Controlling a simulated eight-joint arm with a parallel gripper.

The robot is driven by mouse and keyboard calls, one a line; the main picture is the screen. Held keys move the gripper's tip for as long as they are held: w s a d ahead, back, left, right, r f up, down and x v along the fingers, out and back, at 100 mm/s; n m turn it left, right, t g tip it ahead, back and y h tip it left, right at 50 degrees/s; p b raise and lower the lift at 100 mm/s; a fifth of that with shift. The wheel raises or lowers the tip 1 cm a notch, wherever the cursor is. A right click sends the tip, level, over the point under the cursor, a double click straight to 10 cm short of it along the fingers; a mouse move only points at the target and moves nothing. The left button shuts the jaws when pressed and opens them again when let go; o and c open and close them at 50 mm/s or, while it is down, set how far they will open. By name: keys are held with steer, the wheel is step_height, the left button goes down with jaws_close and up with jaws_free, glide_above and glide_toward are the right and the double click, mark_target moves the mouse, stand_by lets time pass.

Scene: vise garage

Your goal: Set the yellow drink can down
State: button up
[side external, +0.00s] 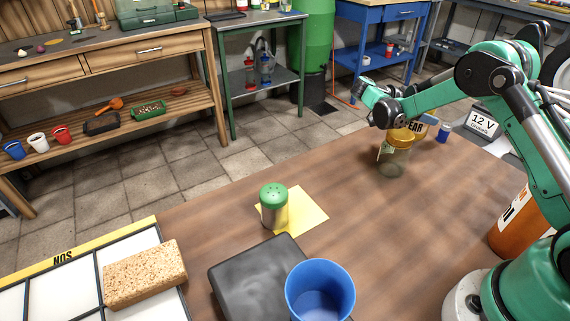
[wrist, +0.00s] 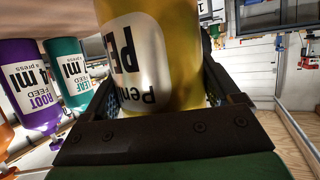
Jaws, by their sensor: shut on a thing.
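The yellow drink can (wrist: 170,62) fills the middle of the wrist view, with a white label whose visible letters begin "PE". My gripper (wrist: 155,95) is shut on it, one dark finger on each side. In the side external view my gripper (side external: 384,108) is over the far right part of the brown table (side external: 340,200). There the can (side external: 418,127) shows only in part, with the letters "EAR", behind a jar with a yellow lid (side external: 396,160). I cannot tell whether its base touches the table.
A blue bottle (side external: 444,131) stands right of the can. Purple (wrist: 38,85) and teal (wrist: 72,75) feed bottles show at left in the wrist view. A green-capped shaker (side external: 273,206), yellow paper (side external: 309,212), a blue cup (side external: 320,290) and a sponge (side external: 145,273) are nearer. The table's middle is clear.

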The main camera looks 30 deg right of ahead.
steer(key=shift+f, duration=1)
steer(key=shift+f, duration=0.1)
steer(key=o, duration=1)
